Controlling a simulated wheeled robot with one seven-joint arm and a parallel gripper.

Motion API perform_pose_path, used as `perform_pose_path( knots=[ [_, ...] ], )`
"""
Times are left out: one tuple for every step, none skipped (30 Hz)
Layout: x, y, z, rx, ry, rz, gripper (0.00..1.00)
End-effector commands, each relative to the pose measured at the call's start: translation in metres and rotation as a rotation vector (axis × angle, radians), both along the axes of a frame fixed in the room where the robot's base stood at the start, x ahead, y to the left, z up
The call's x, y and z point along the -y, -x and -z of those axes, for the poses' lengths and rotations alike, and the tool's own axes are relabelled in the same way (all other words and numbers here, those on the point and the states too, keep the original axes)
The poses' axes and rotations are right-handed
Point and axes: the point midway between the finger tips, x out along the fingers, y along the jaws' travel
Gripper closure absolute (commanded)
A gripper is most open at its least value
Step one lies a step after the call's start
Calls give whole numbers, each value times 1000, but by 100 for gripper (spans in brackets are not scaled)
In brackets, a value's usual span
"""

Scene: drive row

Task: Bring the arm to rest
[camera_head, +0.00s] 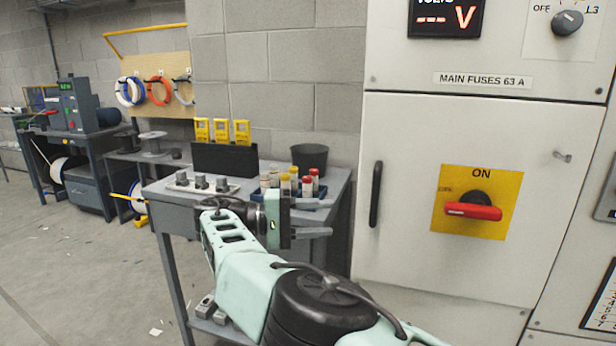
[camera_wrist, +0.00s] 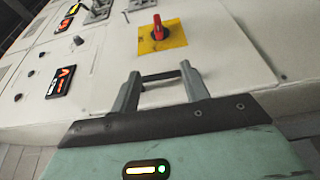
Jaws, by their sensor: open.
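My mint-green arm reaches forward over the grey bench, and my gripper (camera_head: 324,217) is open with its fingers pointing right, towards the cabinet. In the wrist view my gripper (camera_wrist: 160,80) has nothing held between its two fingers. A black door handle (camera_head: 376,194) on the white cabinet shows to the right of the fingertips in the head view. In the wrist view the handle (camera_wrist: 162,76) lies across the space between the fingertips; I cannot tell how near it is. The cabinet door (camera_head: 415,240) looks shut.
A red rotary switch (camera_head: 473,211) sits on a yellow plate marked ON, its lever roughly level. The bench (camera_head: 340,185) holds yellow meters (camera_head: 222,130), a dark pot (camera_head: 309,157) and several fuses (camera_head: 306,187). Open floor (camera_head: 70,280) lies to the left.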

Motion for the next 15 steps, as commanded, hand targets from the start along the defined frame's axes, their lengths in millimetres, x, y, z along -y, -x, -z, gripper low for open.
perform_pose_path(
  knots=[
    [9,-4,-4,-11,-19,15,55],
    [13,-6,-5,-18,-31,21,55],
    [18,-8,-6,-28,-47,27,55],
    [21,-9,-7,-36,-58,32,55],
    [26,-11,-8,-44,-72,38,55],
    [32,-13,-9,-55,-90,45,55],
    [37,-15,-9,-64,-105,51,55],
    [43,-17,-11,-74,-122,59,55],
    [50,-19,-11,-87,-144,67,55],
    [57,-21,-12,-99,-164,75,55],
    [62,-22,-13,-110,-184,81,55],
    [71,-24,-13,-127,-215,92,55],
    [78,-25,-13,-142,-240,100,55],
    [85,-27,-13,-154,-266,106,55],
    [94,-27,-13,-173,-302,116,55]
  ],
)
